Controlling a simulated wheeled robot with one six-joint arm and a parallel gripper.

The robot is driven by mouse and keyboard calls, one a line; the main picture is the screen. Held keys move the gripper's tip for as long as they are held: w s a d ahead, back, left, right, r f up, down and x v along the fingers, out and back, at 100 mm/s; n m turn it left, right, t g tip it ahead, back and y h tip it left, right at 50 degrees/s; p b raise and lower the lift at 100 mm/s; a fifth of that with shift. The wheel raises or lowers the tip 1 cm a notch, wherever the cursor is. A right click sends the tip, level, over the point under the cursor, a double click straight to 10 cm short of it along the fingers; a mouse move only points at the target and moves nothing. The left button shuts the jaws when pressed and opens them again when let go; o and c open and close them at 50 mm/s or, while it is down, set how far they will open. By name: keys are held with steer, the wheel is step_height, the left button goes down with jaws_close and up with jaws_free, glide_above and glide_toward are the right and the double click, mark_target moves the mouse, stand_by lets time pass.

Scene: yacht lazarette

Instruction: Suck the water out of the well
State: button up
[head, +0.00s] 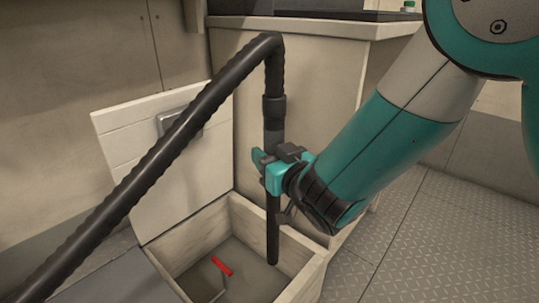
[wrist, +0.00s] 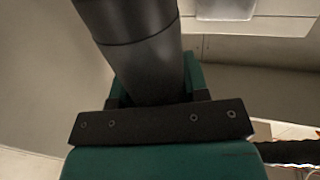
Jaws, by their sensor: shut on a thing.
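My gripper (head: 273,170) is shut on the black suction wand (head: 273,225), which hangs upright from a ribbed black hose (head: 150,165). The wand's lower end reaches down inside the open well (head: 235,262), near its right back corner. I cannot tell whether the tip touches the bottom. In the wrist view the dark tube (wrist: 148,65) rises between the jaws. The well's floor looks dark, and I cannot make out a water surface. A red-handled item (head: 222,266) shows inside the well.
The white hatch lid (head: 125,125) with a metal latch stands open against the wall behind the well. A pale cabinet (head: 310,90) stands close behind the wand. The patterned floor (head: 400,215) at the right is clear.

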mark_target(269, 123)
steer(key=shift+r+p, duration=2.75)
steer(key=shift+r, duration=0.75)
